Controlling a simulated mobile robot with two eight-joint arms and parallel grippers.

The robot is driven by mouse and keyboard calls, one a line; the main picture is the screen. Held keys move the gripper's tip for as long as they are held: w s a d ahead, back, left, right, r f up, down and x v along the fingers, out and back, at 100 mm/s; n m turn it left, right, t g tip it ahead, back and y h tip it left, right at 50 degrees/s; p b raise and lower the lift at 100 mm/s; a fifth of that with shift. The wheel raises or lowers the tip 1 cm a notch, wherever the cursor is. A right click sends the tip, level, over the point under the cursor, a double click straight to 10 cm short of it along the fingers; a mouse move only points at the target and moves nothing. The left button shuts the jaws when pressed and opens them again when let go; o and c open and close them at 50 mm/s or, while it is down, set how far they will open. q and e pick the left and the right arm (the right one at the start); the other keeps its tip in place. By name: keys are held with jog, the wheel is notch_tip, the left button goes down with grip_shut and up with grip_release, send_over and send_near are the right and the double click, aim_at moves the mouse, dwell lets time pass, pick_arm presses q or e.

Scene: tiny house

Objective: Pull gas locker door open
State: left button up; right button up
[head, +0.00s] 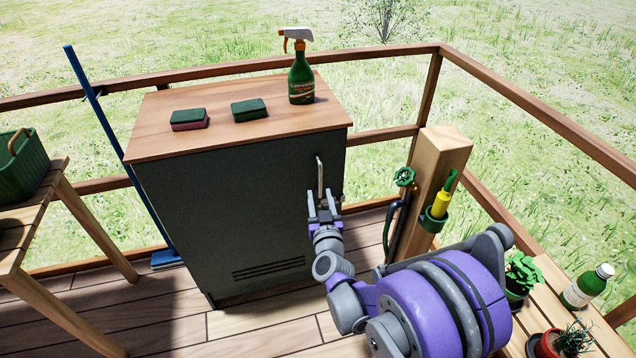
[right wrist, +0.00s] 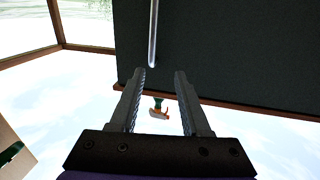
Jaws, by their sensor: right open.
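The gas locker (head: 215,215) is a dark grey-green cabinet with a wooden top, and its door (head: 240,220) looks shut. A slim upright metal handle (head: 320,177) is near the door's right edge. My right gripper (head: 324,198) is in front of the door at the handle's lower part, with its fingers open and empty. In the right wrist view the handle (right wrist: 153,35) lines up with the gap between the open fingers (right wrist: 160,74), nearer the left one. I cannot tell whether the fingertips reach around it. My left gripper is not in view.
Two sponges (head: 189,120) (head: 250,110) and a spray bottle (head: 301,78) stand on the locker top. A blue-handled mop (head: 120,155) leans at its left. A wooden post (head: 440,180) with a tap is at the right. Plank floor (head: 262,322) is clear in front.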

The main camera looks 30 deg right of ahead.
aim_at(320, 174)
jog(key=shift+h, duration=0.5)
jog(key=x, duration=0.7)
jog(key=d+f+x, duration=0.1)
jog(key=x, duration=0.3)
jog(key=shift+s, duration=0.1)
grip_shut()
dwell(0.7)
